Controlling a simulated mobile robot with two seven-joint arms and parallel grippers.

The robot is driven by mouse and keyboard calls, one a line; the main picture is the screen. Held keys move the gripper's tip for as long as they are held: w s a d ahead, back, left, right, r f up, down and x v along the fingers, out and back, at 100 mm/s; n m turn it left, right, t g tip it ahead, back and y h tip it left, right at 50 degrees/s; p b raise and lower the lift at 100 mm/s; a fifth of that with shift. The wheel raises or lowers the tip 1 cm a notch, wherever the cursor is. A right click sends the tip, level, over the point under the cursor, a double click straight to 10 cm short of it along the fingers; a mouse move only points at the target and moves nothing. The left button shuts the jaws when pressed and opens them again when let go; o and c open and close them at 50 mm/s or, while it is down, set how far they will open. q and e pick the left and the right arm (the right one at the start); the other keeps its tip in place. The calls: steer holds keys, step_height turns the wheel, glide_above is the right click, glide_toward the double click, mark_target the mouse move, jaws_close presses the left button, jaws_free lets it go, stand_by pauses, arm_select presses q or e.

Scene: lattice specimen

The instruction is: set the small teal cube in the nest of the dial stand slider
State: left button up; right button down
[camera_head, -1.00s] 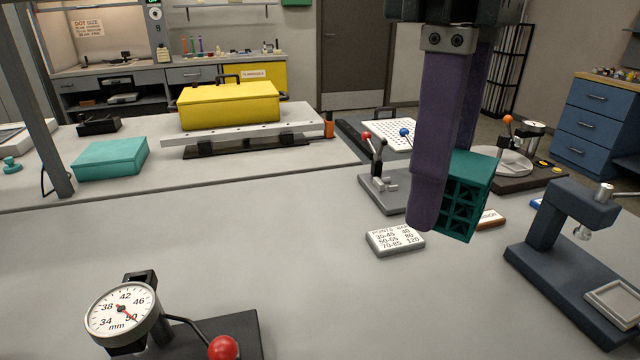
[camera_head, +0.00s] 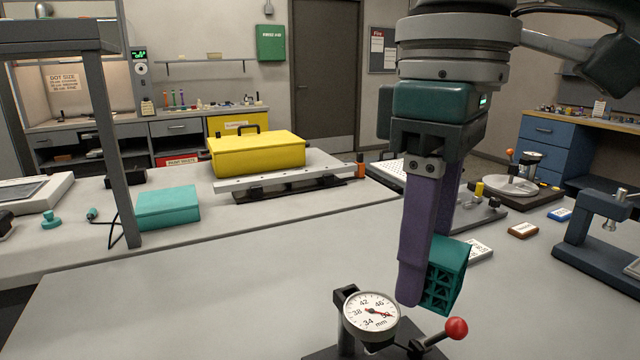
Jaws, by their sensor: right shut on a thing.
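My right gripper (camera_head: 425,290) has purple fingers pointing down and is shut on the small teal cube (camera_head: 446,275), a block with lattice openings on its side. It holds the cube in the air, above and just behind the dial stand. The dial stand (camera_head: 345,310) is at the bottom centre, with a round white dial (camera_head: 371,317) marked in mm and a lever with a red ball (camera_head: 456,328). Its base runs off the lower edge, and I cannot make out the nest of its slider. My left gripper is not in view.
A blue-grey press (camera_head: 590,240) stands at the right edge. A white printed block (camera_head: 478,250) and a brown block (camera_head: 523,230) lie behind the cube. A teal box (camera_head: 168,207) and a yellow case (camera_head: 258,155) are farther back left.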

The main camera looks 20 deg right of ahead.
steer(key=f+n+b, duration=0.1)
steer(key=f+n, duration=0.3)
steer(key=f, duration=0.1)
steer(key=s+f+n+b, duration=0.1)
steer(key=f+n, duration=0.3)
steer(key=f, duration=0.1)
steer(key=s+d+f+n+b, duration=0.1)
steer(key=f+n, duration=0.3)
steer(key=f, duration=0.1)
steer(key=shift+s, duration=0.1)
arm_select(q)
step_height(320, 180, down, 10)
steer(key=b, duration=0.6)
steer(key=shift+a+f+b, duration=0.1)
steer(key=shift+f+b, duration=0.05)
steer(key=shift+b, duration=0.2)
arm_select(e)
steer(key=shift+n, duration=0.3)
step_height(320, 180, down, 5)
steer(key=c, duration=0.9)
jaws_free()
jaws_close()
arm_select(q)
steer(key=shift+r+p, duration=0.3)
